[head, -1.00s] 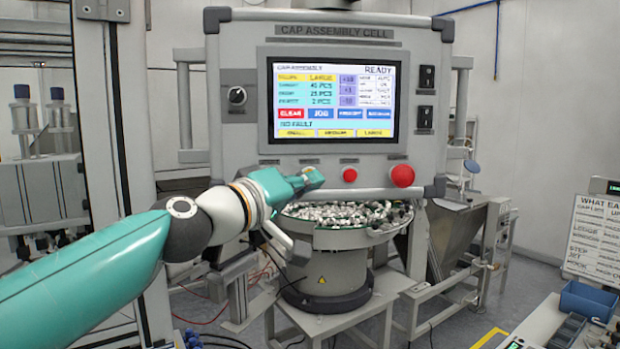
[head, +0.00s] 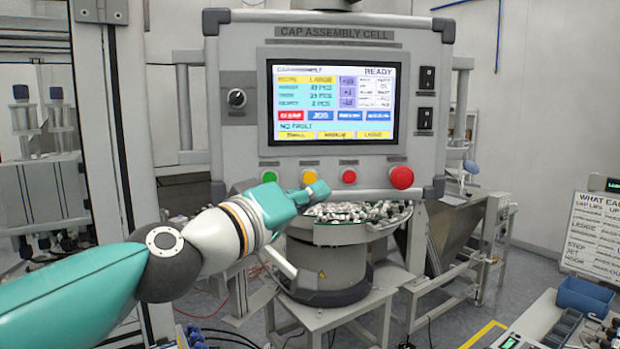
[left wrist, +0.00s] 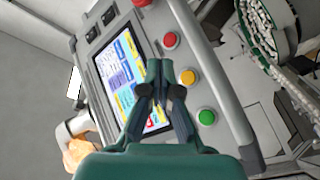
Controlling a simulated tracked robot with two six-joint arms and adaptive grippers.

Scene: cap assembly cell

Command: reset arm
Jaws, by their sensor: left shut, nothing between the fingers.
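My left gripper (head: 318,191) is shut and empty, in front of the lower edge of the control panel (head: 232,130). My left arm comes in from the left in the head view. My right gripper is not in view.
Panel controls include a green button (head: 270,177), a yellow one (head: 309,176), a small red one (head: 349,176) and a larger red one (head: 401,177). A bowl feeder (head: 330,262) with caps stands below. A blue bin (head: 585,297) is at right.

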